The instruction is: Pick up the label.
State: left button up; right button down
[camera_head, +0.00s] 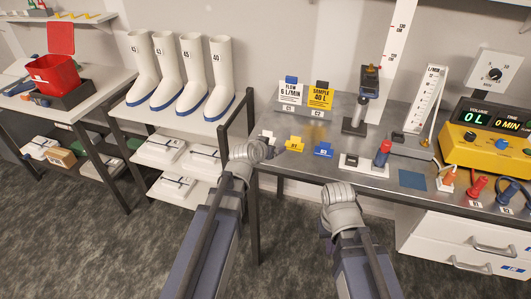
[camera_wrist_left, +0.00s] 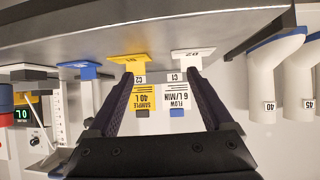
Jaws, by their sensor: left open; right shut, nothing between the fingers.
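Two printed labels stand at the back of the bench: a white "FLOW 6 L/MIN" label (camera_head: 291,92) and a yellow "SAMPLE 40 L" label (camera_head: 320,97). The left wrist view is upside down and shows the white label (camera_wrist_left: 180,98) and the yellow label (camera_wrist_left: 143,98) beyond the fingers. Small white (camera_head: 268,136), yellow (camera_head: 294,144) and blue (camera_head: 323,149) tagged pieces sit near the bench's front edge. My left gripper (camera_wrist_left: 160,76) is open and empty, facing the white and yellow pieces. My right gripper's fingers are hidden by its wrist (camera_head: 342,198), in front of the bench.
The bench (camera_head: 345,172) also carries a stand with a dark device (camera_head: 368,82), a flow gauge (camera_head: 424,100), a red-capped item (camera_head: 382,153) and a yellow meter (camera_head: 485,145). White boots (camera_head: 180,75) stand on a shelf to the left. A dark post (camera_head: 252,190) stands beside my left arm.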

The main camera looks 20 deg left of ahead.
pick_arm(q)
jog(key=t+y+b, duration=0.1)
jog(key=t, duration=0.1)
send_near(267, 134)
jog(key=shift+w+d+r+n, duration=0.15)
jog(key=shift+w+r+n, duration=0.1)
jog(key=shift+r+n, duration=0.15)
jog(key=shift+w+a+r, duration=0.15)
jog(key=shift+a+r, duration=0.1)
jog(key=shift+a, duration=0.1)
jog(key=shift+b+x, duration=0.55)
jog(key=shift+x, duration=0.75)
jog(key=shift+w+d+f+b, duration=0.15)
jog(key=shift+w+f+b, duration=0.15)
jog(key=shift+f+b, duration=0.2)
jog(key=w+f+b, duration=0.2)
jog(key=w, duration=0.1)
jog(key=shift+d+f, duration=0.15)
jog(key=shift+d, duration=0.05)
jog(key=shift+w+f, duration=0.1)
jog(key=shift+w, duration=0.2)
pick_arm(e)
notch_tip(267, 134, down, 6)
jog(key=shift+f, duration=0.25)
pick_arm(q)
jog(key=shift+c, duration=0.2)
